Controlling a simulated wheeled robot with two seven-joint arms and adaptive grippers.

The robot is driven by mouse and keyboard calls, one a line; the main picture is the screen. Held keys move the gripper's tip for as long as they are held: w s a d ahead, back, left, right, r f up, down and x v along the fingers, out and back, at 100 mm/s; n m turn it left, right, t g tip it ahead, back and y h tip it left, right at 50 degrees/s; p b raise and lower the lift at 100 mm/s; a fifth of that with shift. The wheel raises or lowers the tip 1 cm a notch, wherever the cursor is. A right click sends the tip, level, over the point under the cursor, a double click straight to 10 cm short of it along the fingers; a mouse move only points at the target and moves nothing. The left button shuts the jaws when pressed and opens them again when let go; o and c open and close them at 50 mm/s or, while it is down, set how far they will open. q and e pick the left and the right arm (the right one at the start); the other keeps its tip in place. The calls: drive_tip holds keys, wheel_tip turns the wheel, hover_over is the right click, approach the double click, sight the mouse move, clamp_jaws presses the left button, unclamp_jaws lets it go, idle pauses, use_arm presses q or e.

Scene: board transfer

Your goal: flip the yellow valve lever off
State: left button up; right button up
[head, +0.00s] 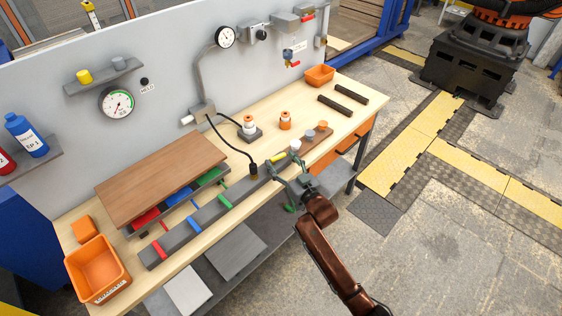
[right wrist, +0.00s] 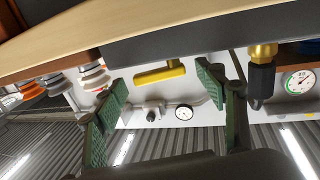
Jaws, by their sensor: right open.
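The yellow valve lever (head: 278,158) is at the right part of the long grey rail (head: 205,218) along the table's front edge. In the right wrist view the yellow lever (right wrist: 160,74) is a bent bar under the dark rail. My right gripper (head: 285,163) is at the rail from the front. Its green-padded fingers (right wrist: 162,82) are open, one on each side of the lever in the right wrist view, with a visible gap on both sides. How deep the lever sits between them is hard to tell. My left gripper is not in view.
A black plug on a cable (head: 253,169) stands on the rail, left of the lever; its brass fitting (right wrist: 263,52) is close to a finger. A brown peg strip (head: 318,138) lies to the right. A wooden board (head: 163,178) and orange bin (head: 98,270) are farther left.

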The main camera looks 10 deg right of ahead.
drive_tip(key=shift+c, duration=0.5)
drive_tip(key=c, duration=1)
drive_tip(key=shift+r+y, duration=0.1)
drive_tip(key=shift+y, duration=0.2)
drive_tip(key=shift+w+d+r+n+g+y+p, duration=0.15)
drive_tip(key=shift+n+g+y+p, duration=0.25)
drive_tip(key=shift+n, duration=0.3)
drive_tip(key=shift+w+n+g+y+b, duration=0.2)
drive_tip(key=shift+n+g+y+b, duration=0.45)
drive_tip(key=shift+y, duration=0.75)
